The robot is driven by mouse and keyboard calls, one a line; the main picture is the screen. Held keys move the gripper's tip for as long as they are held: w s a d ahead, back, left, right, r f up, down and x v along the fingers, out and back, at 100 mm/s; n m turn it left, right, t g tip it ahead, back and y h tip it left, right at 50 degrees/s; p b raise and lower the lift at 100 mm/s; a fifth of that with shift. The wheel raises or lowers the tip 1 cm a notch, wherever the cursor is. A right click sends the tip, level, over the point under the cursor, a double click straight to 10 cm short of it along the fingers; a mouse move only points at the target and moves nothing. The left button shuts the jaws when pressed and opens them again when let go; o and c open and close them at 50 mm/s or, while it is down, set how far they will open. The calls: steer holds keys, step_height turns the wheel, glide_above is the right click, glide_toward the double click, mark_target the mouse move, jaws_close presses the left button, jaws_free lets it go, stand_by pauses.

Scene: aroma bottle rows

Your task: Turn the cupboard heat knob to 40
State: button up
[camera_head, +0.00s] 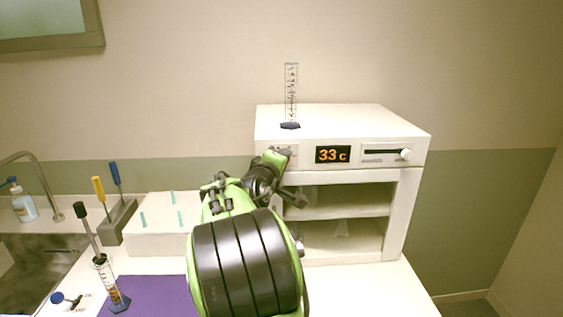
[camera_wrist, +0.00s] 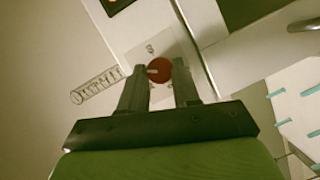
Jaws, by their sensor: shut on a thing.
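The white cupboard (camera_head: 343,122) stands on the counter with open shelves below its control panel. Its display (camera_head: 332,155) reads "33 c". The heat knob (camera_wrist: 159,70) is a round red knob on a pale plate in the wrist view, between the fingertips of my gripper (camera_wrist: 158,80). My gripper is shut on the knob. In the head view my arm and gripper (camera_head: 280,165) reach the left end of the panel and hide the knob. A slider (camera_head: 405,154) sits at the right end of its slot on the panel.
A graduated cylinder (camera_head: 291,95) stands on top of the cupboard, above my gripper. Left of my arm are a white rack with teal pegs (camera_head: 160,232), a purple mat (camera_head: 150,298), a second cylinder (camera_head: 108,280), a holder with screwdrivers (camera_head: 117,222) and a sink (camera_head: 35,270).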

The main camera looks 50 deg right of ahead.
steer(key=shift+f, duration=0.15)
steer(key=o, duration=1.1)
steer(key=shift+c, duration=0.2)
steer(key=b+v, duration=0.1)
steer(key=v, duration=1.5)
